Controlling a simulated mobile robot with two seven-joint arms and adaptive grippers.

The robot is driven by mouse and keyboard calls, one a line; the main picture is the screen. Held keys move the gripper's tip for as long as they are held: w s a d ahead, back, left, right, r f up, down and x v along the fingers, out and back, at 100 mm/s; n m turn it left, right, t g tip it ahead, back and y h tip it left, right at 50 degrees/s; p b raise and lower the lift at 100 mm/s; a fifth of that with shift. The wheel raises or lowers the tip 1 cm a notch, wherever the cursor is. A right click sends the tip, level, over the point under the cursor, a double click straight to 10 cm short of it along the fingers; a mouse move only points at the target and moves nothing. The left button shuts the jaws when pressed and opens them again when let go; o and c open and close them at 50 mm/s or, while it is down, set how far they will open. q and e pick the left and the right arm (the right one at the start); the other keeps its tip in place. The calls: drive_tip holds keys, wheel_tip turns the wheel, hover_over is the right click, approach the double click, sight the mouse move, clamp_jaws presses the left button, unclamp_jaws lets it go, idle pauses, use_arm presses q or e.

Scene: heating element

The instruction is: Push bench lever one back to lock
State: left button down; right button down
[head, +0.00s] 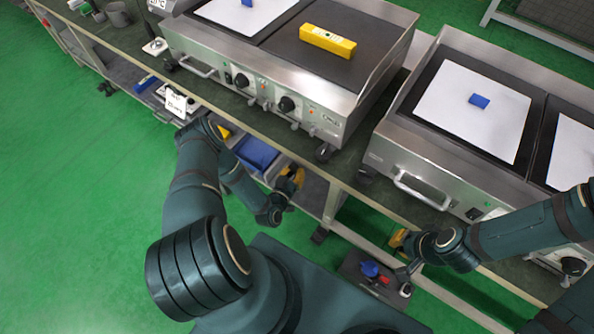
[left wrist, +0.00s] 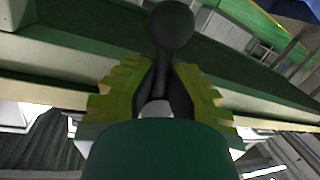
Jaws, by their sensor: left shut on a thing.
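The bench lever (left wrist: 170,30), a dark rod with a round black knob, stands between the yellow-green finger pads of my left gripper (left wrist: 160,95) in the left wrist view. The pads close on its shaft from both sides, with the knob sticking out beyond them. In the head view my left gripper (head: 291,182) is at the bench's front edge, below the worktop. The lever is not clearly visible there. My right gripper (head: 398,240) is farther right, beside the front rail of the bench; its fingers are mostly hidden.
The green-topped bench (head: 345,165) carries a griddle (head: 325,85) with a yellow box (head: 327,41) on it, and a second griddle (head: 420,160) at right. A shelf below holds a blue bin (head: 256,154). The green floor (head: 75,220) at left is clear.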

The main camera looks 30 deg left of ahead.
use_arm(q)
drive_tip(key=shift+a+m, duration=0.2)
drive_tip(key=shift+m, duration=0.5)
drive_tip(key=c, duration=1)
unclamp_jaws()
drive_tip(key=shift+s, duration=0.15)
drive_tip(key=s, duration=0.7)
drive_tip(key=shift+s+d+r, duration=0.15)
drive_tip(key=shift+d+r, duration=0.2)
drive_tip(key=shift+r, duration=0.05)
